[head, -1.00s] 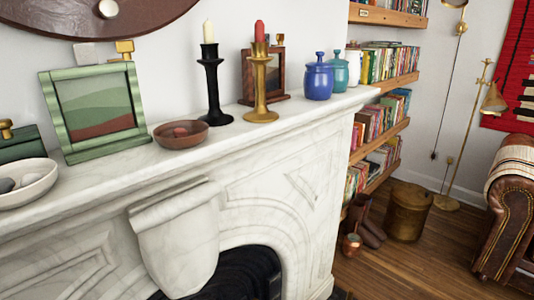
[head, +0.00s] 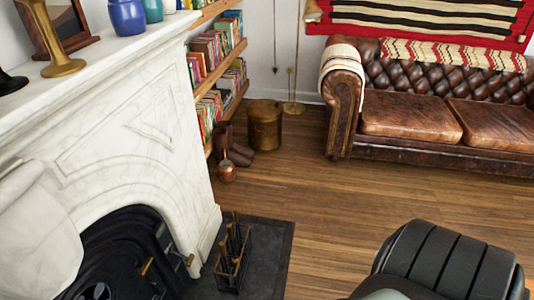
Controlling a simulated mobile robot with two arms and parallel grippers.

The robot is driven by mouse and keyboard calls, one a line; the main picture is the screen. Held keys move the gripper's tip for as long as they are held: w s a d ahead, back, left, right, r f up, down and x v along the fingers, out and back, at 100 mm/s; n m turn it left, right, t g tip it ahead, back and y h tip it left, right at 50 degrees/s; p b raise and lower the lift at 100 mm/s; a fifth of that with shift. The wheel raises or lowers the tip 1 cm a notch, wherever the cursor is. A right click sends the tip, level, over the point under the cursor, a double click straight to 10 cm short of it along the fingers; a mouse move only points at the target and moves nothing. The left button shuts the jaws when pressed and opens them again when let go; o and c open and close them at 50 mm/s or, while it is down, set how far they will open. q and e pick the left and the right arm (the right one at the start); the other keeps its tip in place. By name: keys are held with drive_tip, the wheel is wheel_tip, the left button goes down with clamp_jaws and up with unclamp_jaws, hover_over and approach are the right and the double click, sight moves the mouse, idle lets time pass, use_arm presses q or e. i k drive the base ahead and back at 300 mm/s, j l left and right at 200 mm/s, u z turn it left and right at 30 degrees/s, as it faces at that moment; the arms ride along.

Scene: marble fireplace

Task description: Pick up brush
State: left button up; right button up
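A fireplace tool holder (head: 234,268) stands on the dark hearth slab, right of the fireplace opening. It is a low dark frame with several upright tools in it, with dark shafts and brass-coloured parts. I cannot tell whether one of these tools is the brush, and no brush is clearly visible elsewhere. Neither of my grippers is in view.
The white marble fireplace (head: 150,150) fills the left side. The dark hearth slab (head: 272,262) extends onto the wooden floor (head: 320,200), which is open in the middle. A brown leather sofa (head: 410,118) stands behind. A black ribbed padded shape (head: 445,265) fills the lower right.

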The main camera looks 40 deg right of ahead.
sight(233, 248)
drive_tip(key=z, duration=1)
drive_tip(key=k, duration=0.15)
